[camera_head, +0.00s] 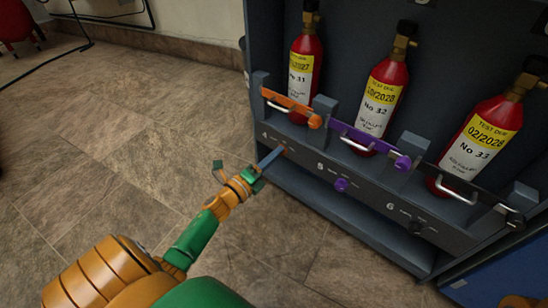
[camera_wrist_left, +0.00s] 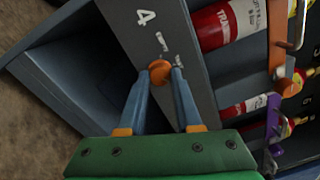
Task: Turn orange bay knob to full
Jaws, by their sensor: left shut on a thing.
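The orange knob (camera_wrist_left: 159,71) sits on the grey front panel of bay 4, beside the printed number 4. In the left wrist view my left gripper (camera_wrist_left: 160,80) has its two blue-grey fingers on either side of the knob, shut on it. In the head view my left gripper (camera_head: 282,149) reaches the panel below the orange bar (camera_head: 290,107), and its fingers largely hide the knob. The small print beside the knob is too small to read. My right gripper does not show.
Red bottles No 31 (camera_head: 305,62), No 32 (camera_head: 381,98) and No 33 (camera_head: 480,140) stand in the rack behind orange, purple and black bars. A purple knob (camera_head: 341,185) is on bay 5. Open tiled floor (camera_head: 120,130) lies left of the rack.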

